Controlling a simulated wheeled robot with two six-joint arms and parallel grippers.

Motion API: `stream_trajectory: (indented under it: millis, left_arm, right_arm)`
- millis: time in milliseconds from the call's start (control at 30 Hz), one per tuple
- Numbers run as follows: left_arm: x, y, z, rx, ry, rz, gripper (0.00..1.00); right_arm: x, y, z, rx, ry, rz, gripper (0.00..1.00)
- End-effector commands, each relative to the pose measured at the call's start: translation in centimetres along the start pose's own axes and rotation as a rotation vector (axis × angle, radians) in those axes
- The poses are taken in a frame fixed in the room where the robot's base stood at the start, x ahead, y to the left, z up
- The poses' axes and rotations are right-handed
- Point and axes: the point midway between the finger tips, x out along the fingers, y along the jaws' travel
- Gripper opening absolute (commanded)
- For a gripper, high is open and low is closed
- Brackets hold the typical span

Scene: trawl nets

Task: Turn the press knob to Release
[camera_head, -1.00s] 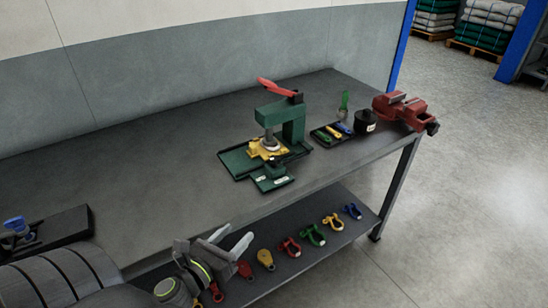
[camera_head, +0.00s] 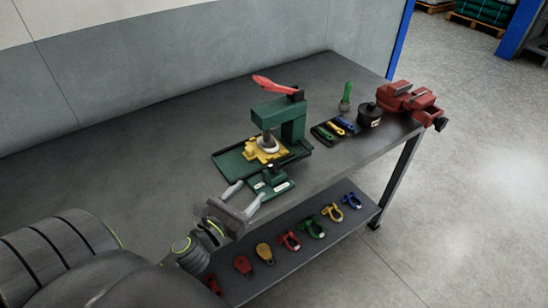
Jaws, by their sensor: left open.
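The green press (camera_head: 292,118) with a red lever (camera_head: 278,87) stands on the dark workbench. A yellow piece (camera_head: 265,150) sits under its ram. A small green panel (camera_head: 270,185) with pale labels juts from the press front. A small dark knob appears to be at the back of this panel; its pointing direction is too small to tell. My left gripper (camera_head: 246,193) is open and empty, its two pale fingers pointing up toward the panel from the front left. It looks close to the panel, but I cannot tell whether they touch. My right gripper is not in view.
Right of the press are a tray of coloured tools (camera_head: 334,130), a black pot (camera_head: 369,115), a green-handled item (camera_head: 346,97) and a red vise (camera_head: 409,98). Shackles and pulleys lie on the lower shelf (camera_head: 325,248). The bench left of the press is clear.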

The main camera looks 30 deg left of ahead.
Motion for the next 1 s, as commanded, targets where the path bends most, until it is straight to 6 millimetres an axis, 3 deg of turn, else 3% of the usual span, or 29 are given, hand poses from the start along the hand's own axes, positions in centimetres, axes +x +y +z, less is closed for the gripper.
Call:
stream_trajectory:
  millis: [33,200,600,800,1000]
  left_arm:
    - [1.1,-0.1,0.7,-0.002,-0.002,0.0,0.52]
    - [4.2,-0.1,0.5,-0.001,-0.002,-0.001,0.52]
    - [10.8,-0.1,0.1,-0.001,-0.001,-0.001,0.52]
    - [12.3,0.0,0.0,-0.001,0.0,-0.001,0.52]
    - [12.5,-0.1,0.0,-0.001,0.0,-0.001,0.52]
  right_arm:
    - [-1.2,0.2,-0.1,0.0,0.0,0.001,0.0]
    - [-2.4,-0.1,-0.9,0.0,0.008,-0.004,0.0]
    - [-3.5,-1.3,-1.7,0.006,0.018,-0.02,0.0]
    - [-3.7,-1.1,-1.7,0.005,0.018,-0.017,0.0]
    - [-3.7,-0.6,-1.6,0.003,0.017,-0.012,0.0]
